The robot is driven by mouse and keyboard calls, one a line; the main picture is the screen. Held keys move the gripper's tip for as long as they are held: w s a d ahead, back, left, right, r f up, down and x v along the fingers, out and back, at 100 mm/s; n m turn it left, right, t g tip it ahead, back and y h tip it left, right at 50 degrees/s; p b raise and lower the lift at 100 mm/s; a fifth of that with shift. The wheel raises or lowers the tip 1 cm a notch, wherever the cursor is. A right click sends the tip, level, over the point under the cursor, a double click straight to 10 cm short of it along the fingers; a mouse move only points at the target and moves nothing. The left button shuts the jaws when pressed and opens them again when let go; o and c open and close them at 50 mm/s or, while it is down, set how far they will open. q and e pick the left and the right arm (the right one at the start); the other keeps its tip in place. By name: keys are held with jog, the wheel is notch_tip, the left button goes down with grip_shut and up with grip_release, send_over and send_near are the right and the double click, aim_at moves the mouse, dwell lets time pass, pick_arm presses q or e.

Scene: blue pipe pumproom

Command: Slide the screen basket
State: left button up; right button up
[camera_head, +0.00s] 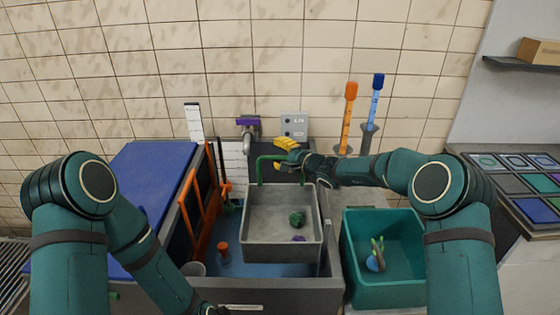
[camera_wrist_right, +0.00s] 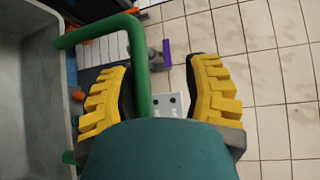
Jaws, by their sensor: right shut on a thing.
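The screen basket (camera_head: 282,253) is a grey open box with a green handle (camera_head: 259,172) at its back edge. It sits over a blue-floored basin. My right gripper (camera_head: 284,156) reaches in from the right with yellow fingers at the handle's top. In the right wrist view, the fingers (camera_wrist_right: 160,78) lie on both sides of the green handle (camera_wrist_right: 139,60), and the basket's grey wall (camera_wrist_right: 28,95) is at the left. The right gripper is shut on the handle. My left gripper (camera_head: 217,309) is mostly cut off at the bottom edge.
A green lump (camera_head: 297,219) and a small purple thing lie in the basket. A teal bin (camera_head: 385,294) with a small item inside stands to the right. Orange frames (camera_head: 187,213) and a blue panel (camera_head: 138,178) are at the left. Orange and blue-handled tools (camera_head: 350,105) stand behind.

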jog(key=shift+r, duration=0.1)
jog(key=shift+s+d+b, duration=0.3)
jog(key=shift+d+b, duration=0.05)
jog(key=shift+b, duration=0.1)
jog(key=b+v, duration=0.7)
jog(key=v, duration=0.8)
dwell(1.0)
jog(key=shift+a, duration=0.15)
jog(key=shift+b, duration=0.55)
